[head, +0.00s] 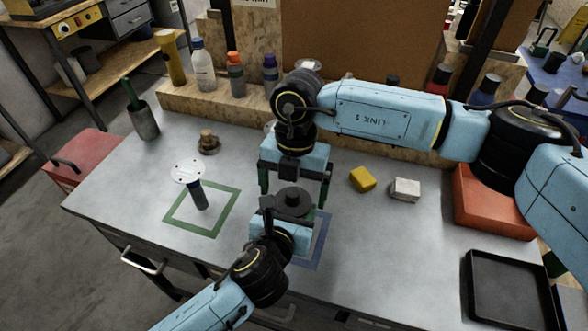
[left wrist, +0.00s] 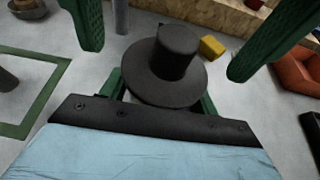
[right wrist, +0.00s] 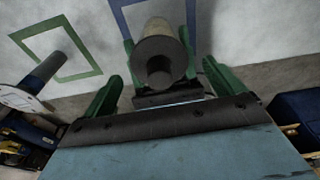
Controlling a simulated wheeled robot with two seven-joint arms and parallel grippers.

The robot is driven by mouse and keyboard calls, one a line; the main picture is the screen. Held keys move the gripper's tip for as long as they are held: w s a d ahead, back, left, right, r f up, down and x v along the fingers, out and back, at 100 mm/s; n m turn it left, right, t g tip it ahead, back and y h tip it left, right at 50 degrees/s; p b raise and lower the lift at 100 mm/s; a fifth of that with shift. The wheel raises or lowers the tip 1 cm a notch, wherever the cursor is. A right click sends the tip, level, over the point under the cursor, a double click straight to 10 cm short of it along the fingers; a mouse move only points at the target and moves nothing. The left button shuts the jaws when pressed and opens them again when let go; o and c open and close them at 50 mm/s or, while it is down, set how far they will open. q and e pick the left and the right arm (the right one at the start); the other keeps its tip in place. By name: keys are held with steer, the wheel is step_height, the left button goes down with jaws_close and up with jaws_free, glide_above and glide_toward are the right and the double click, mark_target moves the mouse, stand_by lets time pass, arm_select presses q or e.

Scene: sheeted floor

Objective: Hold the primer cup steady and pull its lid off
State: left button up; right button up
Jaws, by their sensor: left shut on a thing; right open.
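The primer cup's dark lid, a wide round brim with a raised knob (head: 293,196), shows between my two grippers in the head view. It is large in the left wrist view (left wrist: 176,55). In the right wrist view the pale cup body (right wrist: 164,30) shows behind the lid (right wrist: 160,62). My left gripper (head: 280,218) is shut on the cup from the near side, its green fingers on either side of the body. My right gripper (head: 294,185) points down above the lid, open, its fingers spread wide on both sides and apart from the knob. The lid sits on the cup.
A white disc on a dark handle (head: 188,172) stands in a green outline (head: 172,222). A blue outline (head: 318,250) lies below the cup. A yellow block (head: 362,179), pale block (head: 405,189), red bin (head: 490,215) and black tray (head: 508,290) are right. Bottles line the back.

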steer(key=shift+f, duration=0.55)
steer(key=c, duration=1.2)
steer(key=shift+r, duration=0.25)
steer(key=shift+r, duration=0.9)
steer(key=shift+r, duration=0.1)
